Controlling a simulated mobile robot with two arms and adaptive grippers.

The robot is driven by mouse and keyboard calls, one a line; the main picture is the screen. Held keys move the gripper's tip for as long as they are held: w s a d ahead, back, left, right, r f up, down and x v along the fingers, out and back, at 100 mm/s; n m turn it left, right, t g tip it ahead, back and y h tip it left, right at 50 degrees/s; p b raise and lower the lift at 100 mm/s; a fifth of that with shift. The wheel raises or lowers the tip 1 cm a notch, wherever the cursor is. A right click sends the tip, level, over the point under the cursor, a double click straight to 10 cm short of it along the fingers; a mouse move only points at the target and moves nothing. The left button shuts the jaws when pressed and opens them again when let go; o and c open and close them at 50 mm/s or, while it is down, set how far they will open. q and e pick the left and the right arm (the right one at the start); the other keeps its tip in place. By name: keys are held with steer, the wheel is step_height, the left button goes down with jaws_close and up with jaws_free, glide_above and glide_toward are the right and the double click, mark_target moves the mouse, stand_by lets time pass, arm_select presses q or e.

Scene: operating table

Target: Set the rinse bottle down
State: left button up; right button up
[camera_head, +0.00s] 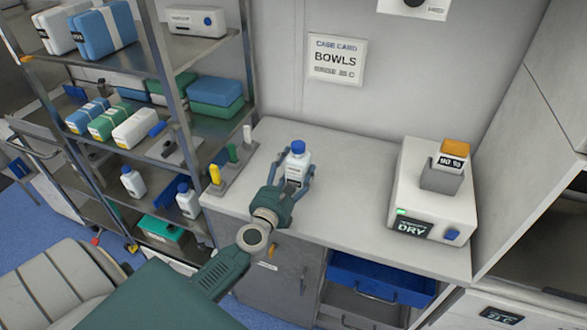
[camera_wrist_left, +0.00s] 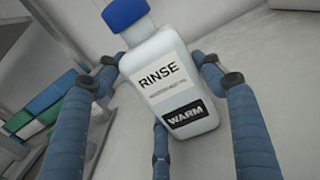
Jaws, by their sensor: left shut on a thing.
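The rinse bottle (camera_head: 297,160) is white with a blue cap and stands upright at the counter (camera_head: 352,215), near its back left part. In the left wrist view the bottle (camera_wrist_left: 165,85) shows a RINSE label and a black WARM tag. My left gripper (camera_head: 290,180) is shut on the bottle, with its blue fingers around the bottle's sides; the fingers also show in the left wrist view (camera_wrist_left: 160,90). The bottle's base is partly hidden by the gripper in the head view, so I cannot tell whether it touches the counter. My right gripper is not in view.
A white DRY unit (camera_head: 428,205) with a grey block and an orange-topped piece stands on the right of the counter. A rack with coloured handles (camera_head: 230,165) is left of the bottle. An open blue drawer (camera_head: 380,278) juts out below. The counter between bottle and unit is clear.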

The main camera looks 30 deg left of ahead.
arm_select(q)
steer(key=o, duration=1.7)
steer(key=shift+f, duration=0.1)
steer(key=shift+r, duration=0.25)
steer(key=v, duration=0.3)
steer(key=b+v, duration=0.1)
steer(key=v, duration=0.3)
steer(key=b+v, duration=0.1)
steer(key=v, duration=0.2)
steer(key=shift+s+d+f, duration=0.15)
steer(key=shift+s+f, duration=0.1)
steer(key=shift+f, duration=0.05)
steer(key=shift+s+d+r+b, duration=0.1)
steer(key=shift+s+b, duration=0.1)
steer(key=shift+s, duration=0.2)
steer(key=shift+s+d+r+b, duration=0.1)
steer(key=shift+s+b, duration=0.05)
steer(key=shift+s, duration=0.2)
